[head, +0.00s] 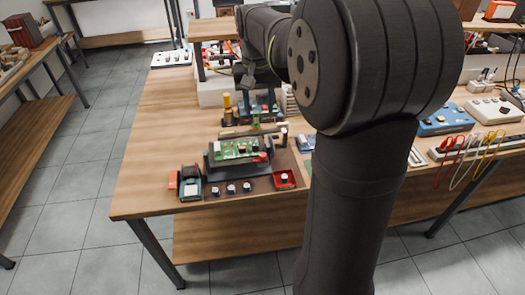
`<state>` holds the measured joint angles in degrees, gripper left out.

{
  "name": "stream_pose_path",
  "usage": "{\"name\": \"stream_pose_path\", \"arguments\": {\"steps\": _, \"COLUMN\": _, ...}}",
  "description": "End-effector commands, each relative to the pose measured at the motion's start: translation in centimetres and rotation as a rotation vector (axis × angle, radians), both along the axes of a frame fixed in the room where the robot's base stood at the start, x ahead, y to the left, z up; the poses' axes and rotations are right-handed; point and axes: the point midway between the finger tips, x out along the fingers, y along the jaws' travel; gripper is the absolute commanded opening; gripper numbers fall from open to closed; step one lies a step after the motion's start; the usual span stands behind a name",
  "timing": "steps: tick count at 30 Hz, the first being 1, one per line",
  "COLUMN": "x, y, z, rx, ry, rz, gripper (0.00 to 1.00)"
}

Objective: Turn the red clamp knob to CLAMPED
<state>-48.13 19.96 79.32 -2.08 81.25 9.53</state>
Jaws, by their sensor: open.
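A small red part (264,157), which looks like the red clamp knob, sits at the front right corner of a dark fixture (216,163) on the wooden table. It is too small to read its position or any label. A green circuit board (233,149) lies on the fixture. My gripper (246,82) is small and partly hidden behind my arm, above and behind the fixture. It is apart from the red knob, open, with nothing seen in it.
A red tray (285,180) stands right of the fixture's front; a dark and red device (189,184) stands to the left. Several small knobs line the front. A yellow post (227,102) rises behind. The table's left part (150,150) is clear.

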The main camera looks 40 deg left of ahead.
Motion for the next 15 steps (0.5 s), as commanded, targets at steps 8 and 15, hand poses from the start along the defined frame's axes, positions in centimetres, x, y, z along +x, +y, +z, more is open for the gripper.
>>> {"name": "stream_pose_path", "arguments": {"steps": 8, "x": 0.3, "y": -0.1, "z": -1.0, "rx": -0.001, "ry": -0.003, "rz": -0.094, "gripper": 0.44}}
{"name": "stream_pose_path", "arguments": {"steps": 15, "x": 0.3, "y": -0.3, "z": -5.6, "rx": -0.004, "ry": 0.000, "rz": -0.091, "gripper": 0.44}}
